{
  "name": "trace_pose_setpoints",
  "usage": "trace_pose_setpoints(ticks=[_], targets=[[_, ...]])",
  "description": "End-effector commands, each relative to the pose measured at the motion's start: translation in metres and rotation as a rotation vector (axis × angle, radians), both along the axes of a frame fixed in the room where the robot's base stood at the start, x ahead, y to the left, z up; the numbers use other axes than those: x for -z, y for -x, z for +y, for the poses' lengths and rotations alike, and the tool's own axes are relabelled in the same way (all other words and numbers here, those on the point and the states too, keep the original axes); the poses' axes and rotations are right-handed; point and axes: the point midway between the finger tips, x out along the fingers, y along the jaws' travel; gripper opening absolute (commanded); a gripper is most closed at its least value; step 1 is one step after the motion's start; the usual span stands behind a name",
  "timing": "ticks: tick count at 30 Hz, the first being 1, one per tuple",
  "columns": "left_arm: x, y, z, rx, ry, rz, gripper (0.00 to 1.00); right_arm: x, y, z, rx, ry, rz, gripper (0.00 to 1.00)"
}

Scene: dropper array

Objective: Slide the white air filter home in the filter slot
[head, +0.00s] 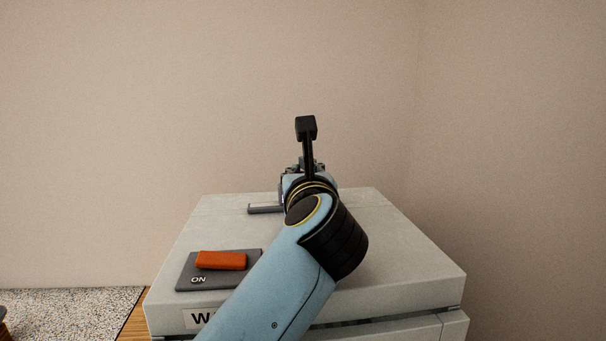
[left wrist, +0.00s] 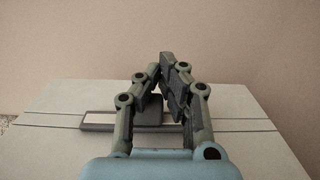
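A pale, narrow panel (left wrist: 104,117) in a grey frame lies on top of the light grey machine (left wrist: 60,92) in the left wrist view. It looks like the white air filter at its slot, but I cannot tell how deep it sits. In the head view, a grey strip (head: 263,209) shows left of my wrist. My left gripper (left wrist: 164,58) has its fingertips together with nothing visible between them, above the machine top. My right gripper is not in view.
The machine top (head: 385,235) is otherwise clear on the right. A grey plate (head: 181,279) marked ON carries an orange bar (head: 221,260) at its front left. A plain wall (head: 150,110) stands behind. A speckled surface (head: 65,310) lies lower left.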

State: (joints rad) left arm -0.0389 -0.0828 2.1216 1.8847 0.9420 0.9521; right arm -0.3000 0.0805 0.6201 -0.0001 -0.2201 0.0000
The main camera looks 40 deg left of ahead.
Motion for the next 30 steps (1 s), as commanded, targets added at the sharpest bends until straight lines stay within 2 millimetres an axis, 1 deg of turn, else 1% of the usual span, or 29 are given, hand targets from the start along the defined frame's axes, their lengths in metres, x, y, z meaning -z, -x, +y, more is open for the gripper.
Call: trace_pose_setpoints(ticks=[1, 5, 8, 12, 14, 15, 16, 18, 22, 25, 30], targets=[[0.005, 0.003, 0.002, -0.011, 0.0, 0.014, 0.0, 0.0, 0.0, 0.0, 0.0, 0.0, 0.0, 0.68], [0.002, 0.003, 0.002, -0.011, 0.0, 0.015, 0.0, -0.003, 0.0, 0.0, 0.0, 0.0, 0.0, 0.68], [-0.012, 0.003, 0.002, -0.012, -0.001, 0.016, 0.0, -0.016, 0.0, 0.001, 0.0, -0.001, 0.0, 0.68], [-0.041, 0.003, 0.001, -0.011, -0.001, 0.014, 0.0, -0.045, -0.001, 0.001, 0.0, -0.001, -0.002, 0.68], [-0.054, 0.003, 0.001, -0.01, 0.0, 0.011, 0.0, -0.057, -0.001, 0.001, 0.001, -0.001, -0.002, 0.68], [-0.061, 0.001, 0.001, -0.01, 0.0, 0.006, 0.0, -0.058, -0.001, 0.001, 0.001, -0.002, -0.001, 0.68], [-0.066, -0.003, -0.001, -0.01, 0.0, 0.004, 0.0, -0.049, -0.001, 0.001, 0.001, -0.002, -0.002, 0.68], [-0.079, -0.008, -0.004, -0.008, -0.002, 0.014, 0.0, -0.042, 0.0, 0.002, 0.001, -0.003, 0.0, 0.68], [-0.099, -0.013, -0.007, 0.0, -0.009, 0.03, 0.0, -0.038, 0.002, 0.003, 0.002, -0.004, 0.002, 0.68], [-0.106, -0.015, -0.009, 0.004, -0.011, 0.037, 0.0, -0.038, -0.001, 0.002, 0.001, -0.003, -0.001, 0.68], [-0.107, -0.015, -0.009, 0.005, -0.012, 0.038, 0.0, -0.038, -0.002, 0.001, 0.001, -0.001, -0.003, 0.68]])
